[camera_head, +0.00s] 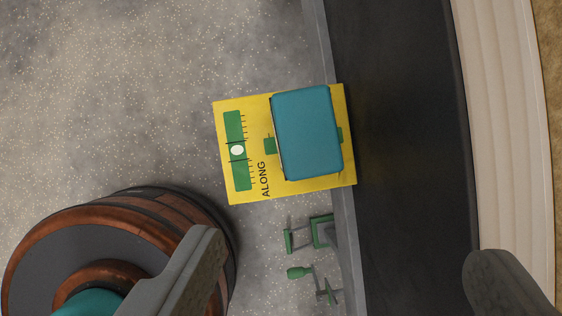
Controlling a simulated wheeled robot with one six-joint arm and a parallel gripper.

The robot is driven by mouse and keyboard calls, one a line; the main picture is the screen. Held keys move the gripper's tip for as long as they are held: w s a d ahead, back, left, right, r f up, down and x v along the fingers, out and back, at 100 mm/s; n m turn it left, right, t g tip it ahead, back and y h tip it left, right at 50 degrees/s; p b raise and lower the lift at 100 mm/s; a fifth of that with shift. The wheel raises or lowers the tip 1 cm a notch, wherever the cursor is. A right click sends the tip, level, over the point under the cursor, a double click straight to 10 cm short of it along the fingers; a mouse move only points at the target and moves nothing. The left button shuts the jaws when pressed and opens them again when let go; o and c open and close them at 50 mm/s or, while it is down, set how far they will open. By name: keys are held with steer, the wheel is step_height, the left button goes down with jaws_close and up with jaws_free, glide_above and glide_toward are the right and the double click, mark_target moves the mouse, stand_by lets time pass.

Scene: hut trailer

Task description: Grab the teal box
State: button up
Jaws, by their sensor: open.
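The teal box (307,133) is a rounded rectangular block. It rests on a yellow card (255,186) that bears a green strip, a white dot and the word "ALONG". My gripper (345,276) shows at the bottom of the view, with one finger at lower left and one at lower right. The fingers are wide apart with nothing between them, and the box lies above them in the picture, clear of both. The box's underside is hidden.
A round wooden barrel-like object (110,235) with dark bands stands at lower left, partly behind the left finger. Small green items (310,235) lie below the card. A dark strip (405,130) and a pale ribbed band (505,130) run down the right. The speckled grey surface at upper left is clear.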

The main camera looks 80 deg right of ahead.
mark_target(304, 129)
steer(key=w+a+f+g, duration=0.1)
steer(key=w+f, duration=0.1)
steer(key=f, duration=0.5)
steer(key=w+a+f+n+g, duration=0.1)
steer(key=w+f, duration=0.1)
steer(key=f, duration=0.5)
steer(key=w+a+f+n+g+y, duration=0.1)
steer(key=w+f, duration=0.1)
steer(key=f, duration=0.5)
steer(key=shift+w+a+f, duration=0.1)
steer(key=shift+a+f, duration=0.05)
steer(key=shift+a, duration=0.15)
steer(key=c, duration=1.1)
steer(key=shift+c, duration=0.2)
